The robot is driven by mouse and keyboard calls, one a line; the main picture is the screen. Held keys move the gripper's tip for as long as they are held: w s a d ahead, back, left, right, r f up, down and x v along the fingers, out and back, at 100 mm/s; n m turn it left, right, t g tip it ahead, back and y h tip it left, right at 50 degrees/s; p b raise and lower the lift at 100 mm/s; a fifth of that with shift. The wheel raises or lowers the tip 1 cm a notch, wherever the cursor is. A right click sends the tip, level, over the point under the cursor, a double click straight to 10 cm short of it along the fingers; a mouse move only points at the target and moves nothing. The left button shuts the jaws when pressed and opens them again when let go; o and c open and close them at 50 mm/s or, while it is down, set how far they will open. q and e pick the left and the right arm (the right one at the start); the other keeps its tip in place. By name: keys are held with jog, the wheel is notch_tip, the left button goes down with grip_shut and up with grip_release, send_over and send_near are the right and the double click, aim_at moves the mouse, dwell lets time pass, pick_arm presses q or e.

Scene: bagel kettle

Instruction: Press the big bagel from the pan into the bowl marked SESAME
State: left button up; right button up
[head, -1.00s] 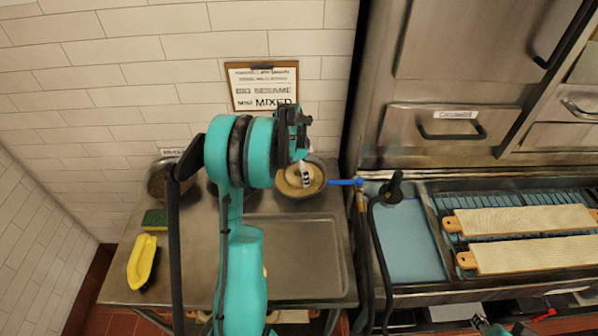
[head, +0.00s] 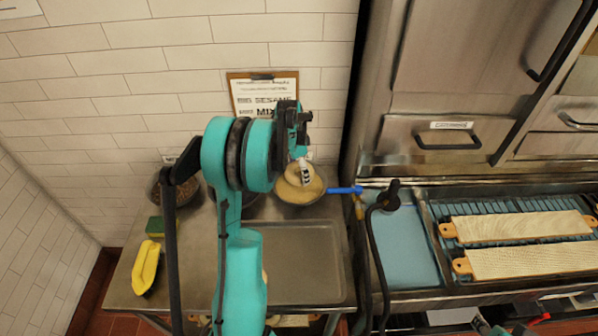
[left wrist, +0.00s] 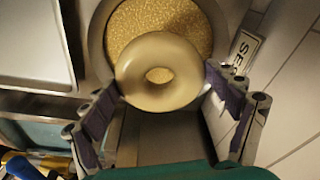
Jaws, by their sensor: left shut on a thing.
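The big bagel (left wrist: 158,72), a pale smooth ring, is between the fingers of my left gripper (left wrist: 160,92) in the left wrist view. The gripper is shut on it by its outer sides. Behind the bagel is the round bowl of sesame seeds (left wrist: 160,22), and the bagel overlaps its near rim; I cannot tell if it touches the seeds. A partly hidden label (left wrist: 243,52) starting "SE" is beside the bowl. In the head view my left gripper (head: 304,172) is over the right bowl (head: 312,199). The pan (head: 318,262) lies on the steel table. Part of what may be my right gripper (head: 503,329) shows at the bottom edge.
A bowl of dark topping (head: 158,189) stands at the left, and another bowl is mostly behind my arm. A blue-handled tap (head: 345,190) sticks out close right of the sesame bowl.

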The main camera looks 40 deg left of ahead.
pick_arm(q)
notch_tip(320, 180, up, 5)
jog(key=p, duration=0.3)
jog(key=shift+r, duration=0.2)
dwell(0.4)
